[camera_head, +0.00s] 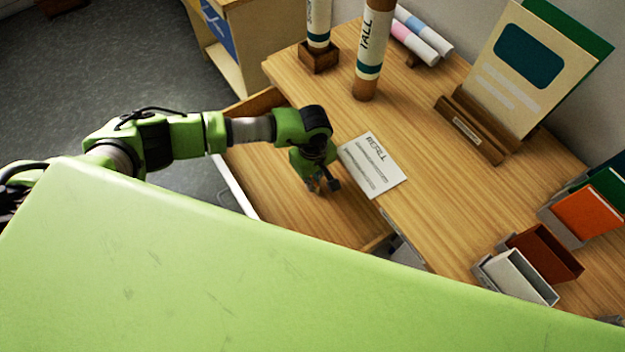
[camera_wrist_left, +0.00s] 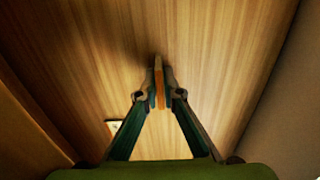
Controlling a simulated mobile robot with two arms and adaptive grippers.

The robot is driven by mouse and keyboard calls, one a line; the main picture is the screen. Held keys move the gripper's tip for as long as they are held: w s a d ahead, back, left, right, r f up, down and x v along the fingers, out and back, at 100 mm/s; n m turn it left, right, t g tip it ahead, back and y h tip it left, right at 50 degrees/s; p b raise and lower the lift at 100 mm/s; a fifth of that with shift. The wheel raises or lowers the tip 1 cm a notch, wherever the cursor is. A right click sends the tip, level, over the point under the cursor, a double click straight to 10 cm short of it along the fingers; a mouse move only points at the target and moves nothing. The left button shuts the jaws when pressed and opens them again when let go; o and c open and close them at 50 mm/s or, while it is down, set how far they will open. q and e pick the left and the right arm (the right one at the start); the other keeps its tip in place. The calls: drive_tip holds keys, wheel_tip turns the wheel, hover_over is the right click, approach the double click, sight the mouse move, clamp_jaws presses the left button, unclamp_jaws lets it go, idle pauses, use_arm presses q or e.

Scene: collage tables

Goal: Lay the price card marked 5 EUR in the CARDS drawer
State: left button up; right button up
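My left gripper (camera_head: 322,186) is over the open drawer (camera_head: 285,205) of the wooden table. In the left wrist view, its fingertips (camera_wrist_left: 161,95) are shut on a thin card (camera_wrist_left: 158,72), seen edge-on with an orange and a pale side. Its marking cannot be read, so I cannot tell whether it says 5 EUR. The card is above or touching the drawer's wooden floor (camera_wrist_left: 215,60); which one is unclear. A small pale item (camera_wrist_left: 113,126) lies on the floor, partly hidden by a finger. No CARDS label is readable. My right gripper is not in view.
A REFILL sheet (camera_head: 373,166) lies on the tabletop beside the drawer. Upright tubes (camera_head: 374,45), a wooden stand (camera_head: 470,125) with a poster and small bins (camera_head: 520,275) occupy the tabletop. The drawer's side walls (camera_wrist_left: 30,120) flank my gripper. Most of the drawer floor is bare.

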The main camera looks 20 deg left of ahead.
sight(313, 179)
use_arm(q)
drive_tip(key=shift+o, duration=0.8)
drive_tip(key=shift+r, duration=0.15)
drive_tip(key=shift+w+r, duration=0.1)
drive_tip(key=shift+r, duration=0.1)
wheel_tip(313, 179, up, 12)
drive_tip(key=b, duration=0.2)
drive_tip(key=shift+f, duration=0.15)
